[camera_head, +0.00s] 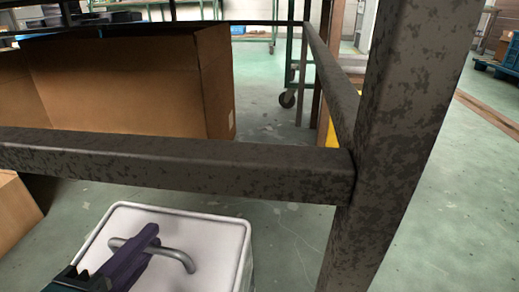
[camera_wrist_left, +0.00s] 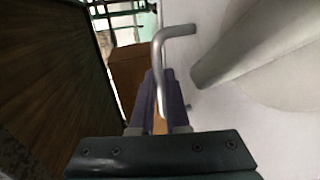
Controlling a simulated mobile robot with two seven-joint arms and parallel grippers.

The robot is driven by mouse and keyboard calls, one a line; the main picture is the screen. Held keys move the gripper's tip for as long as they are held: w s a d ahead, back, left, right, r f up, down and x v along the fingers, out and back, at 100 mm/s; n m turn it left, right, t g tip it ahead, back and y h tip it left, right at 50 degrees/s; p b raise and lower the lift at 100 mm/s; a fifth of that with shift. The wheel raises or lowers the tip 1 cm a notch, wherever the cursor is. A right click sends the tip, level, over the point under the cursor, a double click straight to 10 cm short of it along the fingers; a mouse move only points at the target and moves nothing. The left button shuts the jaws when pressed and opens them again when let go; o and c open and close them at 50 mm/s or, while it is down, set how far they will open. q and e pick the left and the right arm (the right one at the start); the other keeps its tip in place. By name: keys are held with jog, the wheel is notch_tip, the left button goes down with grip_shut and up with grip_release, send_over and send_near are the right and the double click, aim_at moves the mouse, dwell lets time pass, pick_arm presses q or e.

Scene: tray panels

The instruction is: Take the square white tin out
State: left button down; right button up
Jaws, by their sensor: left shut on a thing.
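The square white tin (camera_head: 217,238) is at the bottom of the head view, with rounded corners and a bent grey metal handle (camera_head: 178,256) on its top. Its lower part is cut off by the picture's edge. My left gripper (camera_head: 150,237) comes in from the lower left, its purple fingers shut on the handle. In the left wrist view the handle (camera_wrist_left: 170,36) runs down between the fingers (camera_wrist_left: 167,88), and the pale top of the tin (camera_wrist_left: 209,86) fills the right side. What the tin rests on, if anything, is hidden. My right gripper is not in view.
A dark mottled metal bar (camera_head: 175,165) crosses just beyond the tin and meets a thick post (camera_head: 400,130) at the right. A large brown cardboard box (camera_head: 125,85) stands behind the bar. Another box (camera_head: 15,210) is at the left edge.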

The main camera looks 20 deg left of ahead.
pick_arm(q)
jog(key=s+d, duration=0.3)
jog(key=s, duration=1.1)
jog(key=s+d, duration=0.4)
jog(key=s, duration=1.1)
jog(key=shift+r+p, duration=0.15)
jog(key=shift+p, duration=0.2)
dwell(0.3)
jog(key=shift+d, duration=0.1)
